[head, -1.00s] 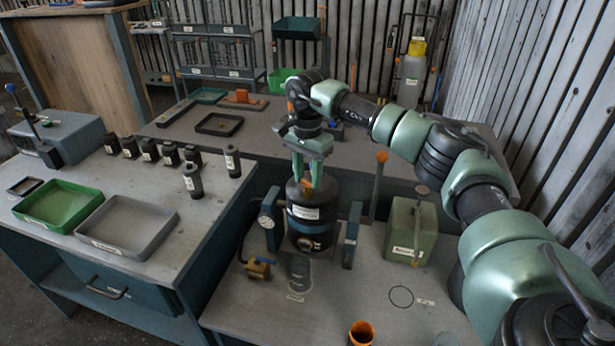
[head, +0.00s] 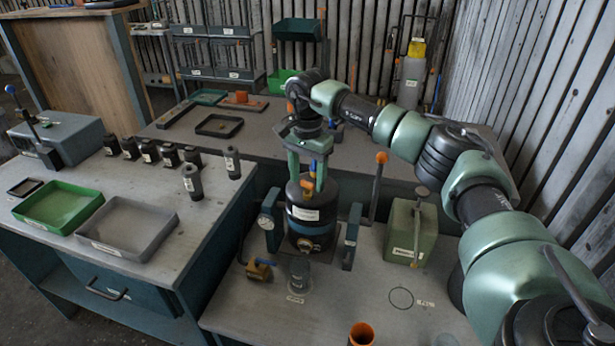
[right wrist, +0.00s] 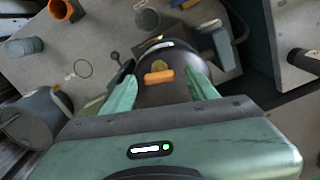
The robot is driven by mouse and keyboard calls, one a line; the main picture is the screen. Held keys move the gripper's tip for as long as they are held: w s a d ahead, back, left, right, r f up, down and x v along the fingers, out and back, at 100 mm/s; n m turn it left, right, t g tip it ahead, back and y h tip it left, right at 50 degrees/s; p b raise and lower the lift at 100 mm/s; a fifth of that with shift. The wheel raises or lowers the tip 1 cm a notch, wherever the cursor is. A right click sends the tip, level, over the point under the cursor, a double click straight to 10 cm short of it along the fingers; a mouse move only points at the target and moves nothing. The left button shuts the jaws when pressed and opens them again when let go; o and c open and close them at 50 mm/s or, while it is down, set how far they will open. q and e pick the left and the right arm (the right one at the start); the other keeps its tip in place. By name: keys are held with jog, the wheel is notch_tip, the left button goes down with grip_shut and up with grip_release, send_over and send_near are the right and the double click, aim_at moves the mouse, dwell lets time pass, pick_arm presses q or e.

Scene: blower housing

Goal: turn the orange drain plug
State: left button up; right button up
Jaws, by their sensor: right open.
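The orange drain plug (head: 308,186) is a small bar on top of the dark cylindrical blower housing (head: 305,213), which stands upright on the front bench. In the right wrist view the plug (right wrist: 159,77) lies across the view, between my fingers. My right gripper (head: 307,180) points down over the housing. Its green fingers are open, one on each side of the plug, with gaps visible in the wrist view. A small blue patch shows between the fingers in the head view; I cannot tell what it is. My left gripper is out of view.
Blue-grey posts (head: 351,236) flank the housing, the left one bearing a gauge (head: 266,221). A green box (head: 410,231) is at right, an orange cup (head: 361,334) at the front edge.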

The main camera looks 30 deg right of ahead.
aim_at(307, 182)
notch_tip(307, 182, up, 7)
jog(key=shift+f+b, duration=0.15)
jog(key=shift+b, duration=0.75)
jog(key=shift+r, duration=0.6)
